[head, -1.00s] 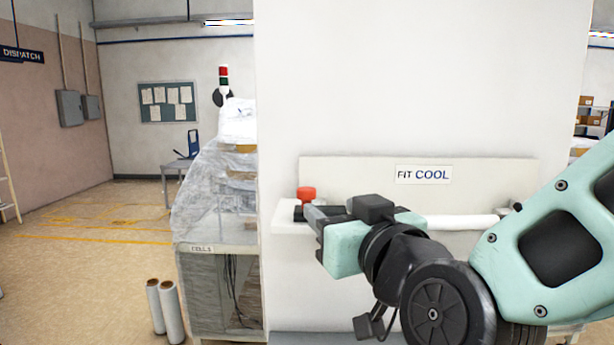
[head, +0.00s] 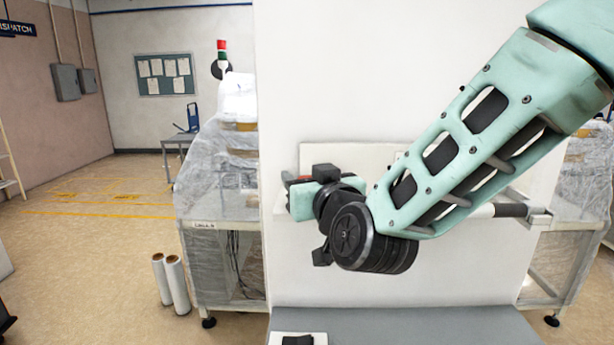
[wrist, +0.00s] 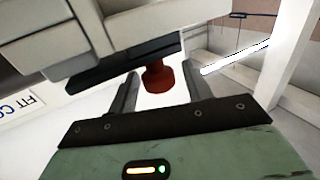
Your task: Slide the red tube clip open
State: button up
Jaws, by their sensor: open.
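The red clip (wrist: 158,76) shows in the wrist view as a short red knob at the edge of a black strip, under a pale block. My gripper (wrist: 160,73) is open, with one dark finger on each side of the red clip. The clip lies between the fingertips in the picture; I cannot tell whether either finger touches it. In the head view my gripper is at the left end of the white shelf and its mint-green body and my arm hide most of the clip. The tube is not clearly visible at the clip.
A white panel (head: 330,90) stands close behind my gripper. A grey bench top (head: 400,325) lies below. A plastic-wrapped stand (head: 210,170) is at the left, with open floor beyond.

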jog(key=shift+c, duration=0.3)
grip_shut()
jog(key=a+b, duration=0.1)
jog(key=a, duration=0.2)
jog(key=shift+a+f, duration=0.15)
jog(key=shift+a, duration=0.2)
jog(key=shift+a+r, duration=0.2)
jog(key=shift+a, duration=0.15)
jog(key=shift+o, duration=0.3)
grip_release()
jog(key=shift+a, duration=0.15)
jog(key=b+v, duration=0.6)
jog(key=v, duration=1.1)
jog(key=shift+s, duration=0.2)
